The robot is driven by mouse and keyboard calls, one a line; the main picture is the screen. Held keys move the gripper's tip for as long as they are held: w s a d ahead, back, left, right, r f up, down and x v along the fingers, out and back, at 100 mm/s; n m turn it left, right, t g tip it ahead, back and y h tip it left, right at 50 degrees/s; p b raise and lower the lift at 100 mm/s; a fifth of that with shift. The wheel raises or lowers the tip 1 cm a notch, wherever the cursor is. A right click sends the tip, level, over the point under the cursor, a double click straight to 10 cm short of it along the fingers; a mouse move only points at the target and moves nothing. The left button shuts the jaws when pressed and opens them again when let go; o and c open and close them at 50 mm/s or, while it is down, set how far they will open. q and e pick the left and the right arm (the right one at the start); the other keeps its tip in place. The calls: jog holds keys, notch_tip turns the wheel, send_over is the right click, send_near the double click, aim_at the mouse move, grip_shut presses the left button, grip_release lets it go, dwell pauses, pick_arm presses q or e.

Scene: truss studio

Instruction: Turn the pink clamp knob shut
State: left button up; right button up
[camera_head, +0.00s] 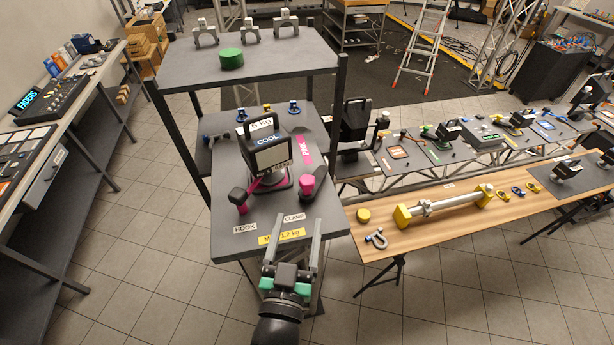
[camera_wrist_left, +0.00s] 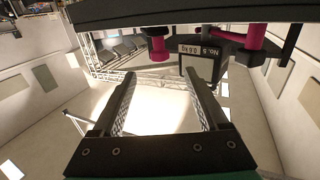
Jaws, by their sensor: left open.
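The pink clamp knob (camera_head: 308,186) has a dark cap and stands at the right front of a dark shelf, behind the CLAMP label (camera_head: 294,217). In the left wrist view, which looks upside down, the knob (camera_wrist_left: 158,47) appears at the top, ahead of the fingers. A second pink knob (camera_head: 241,205) with a pink bar stands by the HOOK label (camera_head: 245,228). A black lamp (camera_head: 269,150) marked COOL sits between and behind them. My left gripper (camera_head: 296,226) is open and empty at the shelf's front edge, short of the clamp knob. My right gripper is not in view.
A wooden table (camera_head: 399,243) with a yellow-ended bar stands to the right. Tiled floor lies open at the lower left.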

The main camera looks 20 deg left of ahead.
aim_at(306, 188)
pick_arm(q)
jog(key=b+x, duration=0.9)
jog(key=x, duration=0.2)
jog(key=shift+w, duration=0.15)
jog(key=shift+w+r, duration=0.15)
jog(key=shift+w, duration=0.1)
grip_shut()
dwell(0.9)
